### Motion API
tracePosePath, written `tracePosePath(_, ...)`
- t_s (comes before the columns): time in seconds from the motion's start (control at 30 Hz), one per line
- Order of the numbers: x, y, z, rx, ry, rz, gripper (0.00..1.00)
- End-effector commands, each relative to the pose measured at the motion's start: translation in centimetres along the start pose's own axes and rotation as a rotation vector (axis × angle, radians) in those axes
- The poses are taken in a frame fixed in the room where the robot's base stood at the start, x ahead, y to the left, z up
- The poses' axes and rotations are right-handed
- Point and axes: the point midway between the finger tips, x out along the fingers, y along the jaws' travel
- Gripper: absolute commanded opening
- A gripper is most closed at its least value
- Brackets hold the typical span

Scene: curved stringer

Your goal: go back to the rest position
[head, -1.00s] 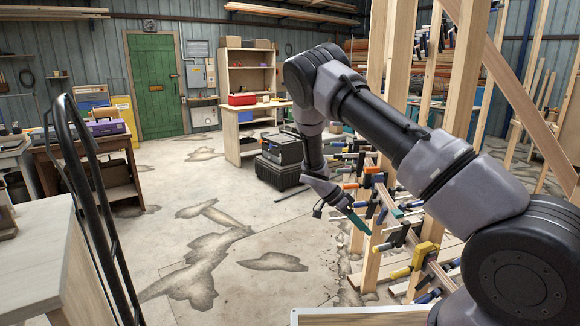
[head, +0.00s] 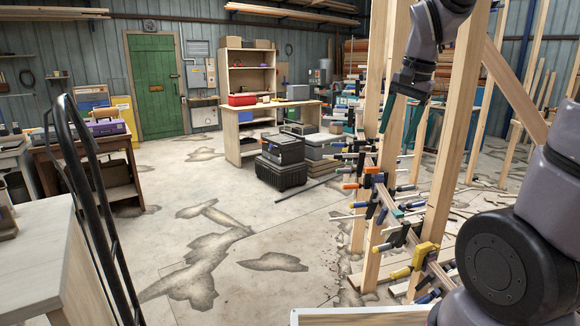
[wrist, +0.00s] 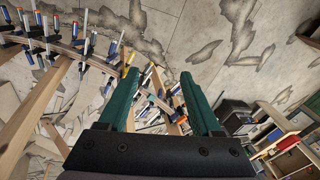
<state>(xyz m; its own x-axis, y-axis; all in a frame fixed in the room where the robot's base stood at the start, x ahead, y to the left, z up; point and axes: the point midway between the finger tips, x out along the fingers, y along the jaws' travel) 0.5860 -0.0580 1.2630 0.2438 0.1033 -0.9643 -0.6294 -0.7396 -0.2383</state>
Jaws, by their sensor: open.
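My gripper (head: 399,106) is raised near the top right of the head view, in front of the upright wooden posts. Its two green fingers hang downward. In the wrist view my gripper (wrist: 160,85) shows its green fingers spread apart with nothing held between them. The curved stringer (head: 391,204), lined with several clamps, lies well below it in the head view. The curved stringer and its clamps also show beyond the fingers in the wrist view (wrist: 66,48).
Wooden posts (head: 449,140) stand close to my arm. Clamps with orange, blue and yellow parts (head: 424,255) jut out from the stringer. A black hand-truck frame (head: 92,190) and a pale bench (head: 40,255) are at left. The concrete floor (head: 235,215) between is clear.

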Motion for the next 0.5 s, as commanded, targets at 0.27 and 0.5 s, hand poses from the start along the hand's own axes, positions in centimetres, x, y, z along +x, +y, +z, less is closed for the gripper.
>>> tracePosePath(0.27,-6.9,3.8,4.8,-0.22,0.154,-0.192,0.66)
tracePosePath(0.5,-8.8,5.6,7.6,-0.345,0.26,-0.25,0.66)
